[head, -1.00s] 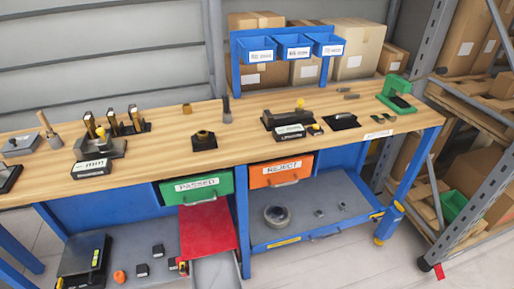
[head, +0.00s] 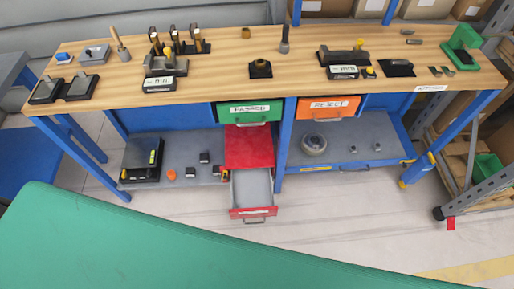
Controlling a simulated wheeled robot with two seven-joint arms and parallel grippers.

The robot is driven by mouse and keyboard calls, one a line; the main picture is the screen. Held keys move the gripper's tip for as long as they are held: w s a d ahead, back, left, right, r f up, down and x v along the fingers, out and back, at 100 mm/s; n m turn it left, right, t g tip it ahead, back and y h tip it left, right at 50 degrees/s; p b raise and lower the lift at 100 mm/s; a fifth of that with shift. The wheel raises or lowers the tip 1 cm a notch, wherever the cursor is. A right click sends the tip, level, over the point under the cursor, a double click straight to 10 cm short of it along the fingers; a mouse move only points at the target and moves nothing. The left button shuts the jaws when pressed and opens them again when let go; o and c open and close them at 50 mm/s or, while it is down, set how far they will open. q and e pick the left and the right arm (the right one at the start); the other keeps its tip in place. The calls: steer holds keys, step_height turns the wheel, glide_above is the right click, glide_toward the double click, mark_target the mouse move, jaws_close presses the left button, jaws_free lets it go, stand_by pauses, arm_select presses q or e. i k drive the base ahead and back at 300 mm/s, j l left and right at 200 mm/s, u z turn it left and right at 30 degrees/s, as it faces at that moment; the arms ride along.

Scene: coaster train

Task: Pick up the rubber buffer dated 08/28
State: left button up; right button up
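No date 08/28 can be read, so I cannot tell which thing is the rubber buffer. Small dark blocks with pale tops lie on the lower left shelf: one at the back (head: 204,157), one at the left (head: 190,170) and one at the right (head: 216,171). Whether they are rubber buffers is too small to tell. Neither of my grippers is in view.
The wooden workbench (head: 220,90) holds gauges and fixtures. Below are the green PASSED drawer (head: 249,111), the orange REJECT drawer (head: 328,108) and an open, empty-looking red-fronted drawer (head: 252,190). A large green surface (head: 150,250) fills the foreground. Floor shows between.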

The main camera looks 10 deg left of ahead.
mark_target(216, 172)
steer(key=k+j+z, duration=0.15)
steer(key=j, duration=0.25)
steer(key=k+j+z, duration=0.1)
steer(key=j, duration=0.35)
steer(key=k+j+z, duration=0.15)
steer(key=k+j, duration=0.1)
steer(key=j, duration=0.1)
